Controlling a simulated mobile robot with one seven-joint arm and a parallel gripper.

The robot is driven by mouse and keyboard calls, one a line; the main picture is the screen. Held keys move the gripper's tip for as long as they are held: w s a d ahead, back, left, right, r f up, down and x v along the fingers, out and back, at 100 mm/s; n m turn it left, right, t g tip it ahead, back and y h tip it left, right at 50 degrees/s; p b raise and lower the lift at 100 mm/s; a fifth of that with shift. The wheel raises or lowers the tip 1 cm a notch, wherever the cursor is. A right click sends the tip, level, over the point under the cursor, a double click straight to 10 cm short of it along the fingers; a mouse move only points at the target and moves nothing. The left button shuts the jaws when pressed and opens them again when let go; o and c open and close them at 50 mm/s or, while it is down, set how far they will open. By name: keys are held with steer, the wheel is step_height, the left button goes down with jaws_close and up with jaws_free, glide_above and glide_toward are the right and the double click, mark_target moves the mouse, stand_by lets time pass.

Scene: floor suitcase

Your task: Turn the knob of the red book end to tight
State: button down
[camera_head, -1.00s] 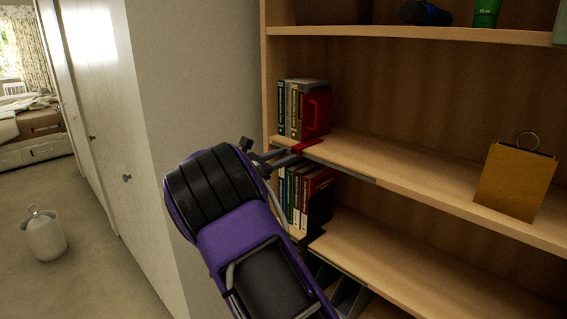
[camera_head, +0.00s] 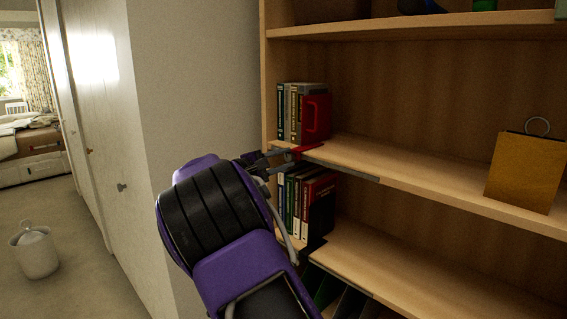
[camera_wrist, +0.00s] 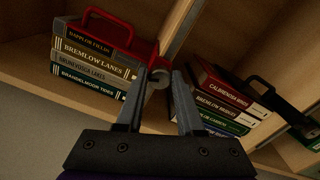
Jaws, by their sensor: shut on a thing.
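The red book end (camera_head: 317,117) stands against the right side of a row of books on the middle shelf. Its upright plate and loop handle show in the wrist view (camera_wrist: 142,47). My gripper (camera_wrist: 159,84) is shut on the knob, with one finger on each side. In the head view my gripper (camera_head: 287,156) is at the shelf edge just below the red book end, and the knob is too small to make out. The knob's setting cannot be read.
A black book end (camera_head: 320,213) stands beside more books (camera_head: 305,190) on the shelf below, close to my gripper. A tan box-like object (camera_head: 525,172) stands farther right on the middle shelf. The shelf between is clear. A wall (camera_head: 200,80) is close on the left.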

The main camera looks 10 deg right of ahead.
steer(key=shift+f+m, duration=0.1)
steer(key=shift+m, duration=2.2)
steer(key=c, duration=0.5)
jaws_free()
steer(key=shift+c, duration=0.2)
steer(key=v, duration=1.7)
steer(key=shift+s+a+p, duration=0.15)
steer(key=shift+p, duration=0.25)
